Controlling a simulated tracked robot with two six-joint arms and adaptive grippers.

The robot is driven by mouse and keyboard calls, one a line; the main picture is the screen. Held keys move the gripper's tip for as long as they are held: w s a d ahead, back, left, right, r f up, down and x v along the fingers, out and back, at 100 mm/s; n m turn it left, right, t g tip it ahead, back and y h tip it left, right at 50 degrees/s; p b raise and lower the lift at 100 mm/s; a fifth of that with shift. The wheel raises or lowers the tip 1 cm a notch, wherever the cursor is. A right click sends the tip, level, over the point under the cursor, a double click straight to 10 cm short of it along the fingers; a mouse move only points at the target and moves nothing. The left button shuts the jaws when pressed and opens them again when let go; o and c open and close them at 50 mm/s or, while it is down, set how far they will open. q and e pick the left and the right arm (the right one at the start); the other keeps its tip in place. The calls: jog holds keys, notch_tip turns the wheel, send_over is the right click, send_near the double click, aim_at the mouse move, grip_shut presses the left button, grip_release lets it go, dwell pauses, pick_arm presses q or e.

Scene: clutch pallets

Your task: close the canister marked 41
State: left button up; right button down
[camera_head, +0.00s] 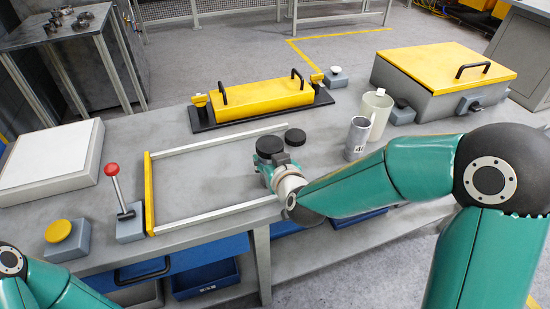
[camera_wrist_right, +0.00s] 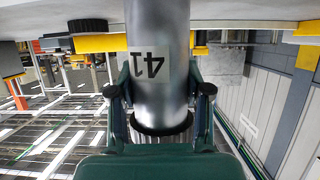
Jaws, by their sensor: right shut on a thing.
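The silver canister marked 41 (camera_wrist_right: 160,30) shows in the right wrist view, its label upside down in that picture. My right gripper (camera_wrist_right: 161,85) has a finger on each side of its body and is shut on it. In the head view this gripper (camera_head: 275,168) is at the table's middle, with a round black cap (camera_head: 270,146) at the top of what it holds. The canister's lower end is cut off, so I cannot tell whether it touches the table. A loose black lid (camera_head: 295,137) lies flat just right of it. My left gripper is out of view.
A yellow pallet (camera_head: 262,100) lies behind; a yellow-lidded box (camera_head: 425,70) stands at the back right. A red-knobbed lever (camera_head: 116,185) rises at left. The framed area (camera_head: 150,195) is empty.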

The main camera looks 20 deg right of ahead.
jog(key=c, duration=0.5)
grip_release()
jog(key=shift+r, duration=0.1)
jog(key=b+v, duration=0.2)
jog(key=v, duration=1)
jog(key=shift+s, duration=0.15)
